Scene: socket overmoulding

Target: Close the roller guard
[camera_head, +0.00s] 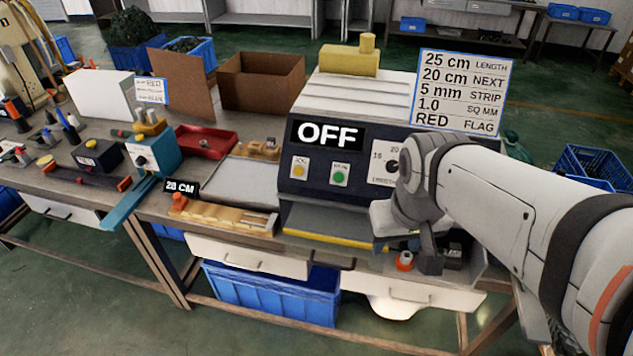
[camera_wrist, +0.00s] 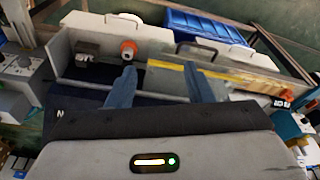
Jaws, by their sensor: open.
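The grey wire machine (camera_head: 345,125) has a dark front panel with an "OFF" display (camera_head: 327,134). At its lower front is a flat grey plate, seemingly the roller guard (camera_head: 325,222), with a yellow strip (camera_head: 328,239) along its front edge. The yellow strip also shows in the wrist view (camera_wrist: 213,73). My gripper (camera_head: 407,254) is in front of the machine's lower right side. In the wrist view my gripper (camera_wrist: 158,78) shows two blue fingers apart, with nothing between them. Whether a finger touches the guard I cannot tell.
An orange-and-white knob (camera_head: 404,261) sits by my gripper; it also shows in the wrist view (camera_wrist: 128,50). A blue crate (camera_head: 270,290) is below the bench. A label board (camera_head: 463,92) stands behind.

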